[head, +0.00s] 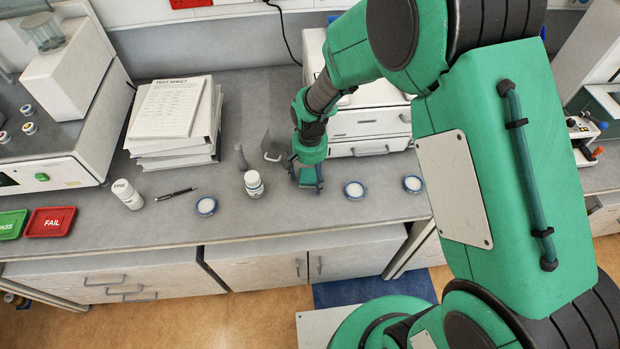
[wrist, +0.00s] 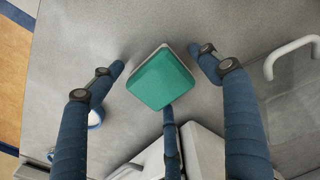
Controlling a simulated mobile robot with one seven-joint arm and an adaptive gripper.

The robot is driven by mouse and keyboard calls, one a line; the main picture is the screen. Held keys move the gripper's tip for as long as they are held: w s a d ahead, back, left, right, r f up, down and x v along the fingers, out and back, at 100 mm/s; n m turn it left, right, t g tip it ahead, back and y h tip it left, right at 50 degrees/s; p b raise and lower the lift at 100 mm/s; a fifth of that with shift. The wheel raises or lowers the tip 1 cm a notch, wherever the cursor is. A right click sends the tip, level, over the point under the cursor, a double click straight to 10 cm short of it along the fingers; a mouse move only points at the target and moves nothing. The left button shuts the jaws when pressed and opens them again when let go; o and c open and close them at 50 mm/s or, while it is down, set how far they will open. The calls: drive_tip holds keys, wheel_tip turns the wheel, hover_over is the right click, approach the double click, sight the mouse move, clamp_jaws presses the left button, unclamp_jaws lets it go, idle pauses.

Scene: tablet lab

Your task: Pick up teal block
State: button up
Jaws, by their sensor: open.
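The teal block (wrist: 163,79) is in the middle of the wrist view, on the grey bench, with its flat teal top facing the camera and a pale side edge showing. My gripper (wrist: 158,60) is open, with blue fingers to the left and right of the block and a third finger below it. Gaps show between the block and the left and right fingers; I cannot tell whether the third touches it.
A white bottle (head: 254,184) stands close left of my gripper. Blue-rimmed dishes (head: 354,190) lie along the bench. A white drawer unit (head: 370,122) stands behind my gripper. A stack of binders (head: 178,125), a pen (head: 176,194) and a red FAIL tray (head: 50,222) are further left.

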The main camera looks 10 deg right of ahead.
sight(310, 174)
idle(0.5)
drive_tip(key=c, duration=1.2)
drive_tip(key=shift+r, duration=0.15)
drive_tip(key=shift+c, duration=0.2)
drive_tip(key=shift+r, duration=0.55)
wheel_tip(310, 174, up, 2)
drive_tip(key=shift+r+p, duration=0.1)
drive_tip(key=shift+p, duration=0.25)
drive_tip(key=s+d, duration=0.1)
drive_tip(key=s, duration=0.4)
drive_tip(key=s+d+r+p, duration=0.1)
drive_tip(key=s, duration=0.4)
drive_tip(key=s+d, duration=0.1)
drive_tip(key=s, duration=0.4)
drive_tip(key=shift+s+d+r, duration=0.2)
drive_tip(key=shift+s+d, duration=0.1)
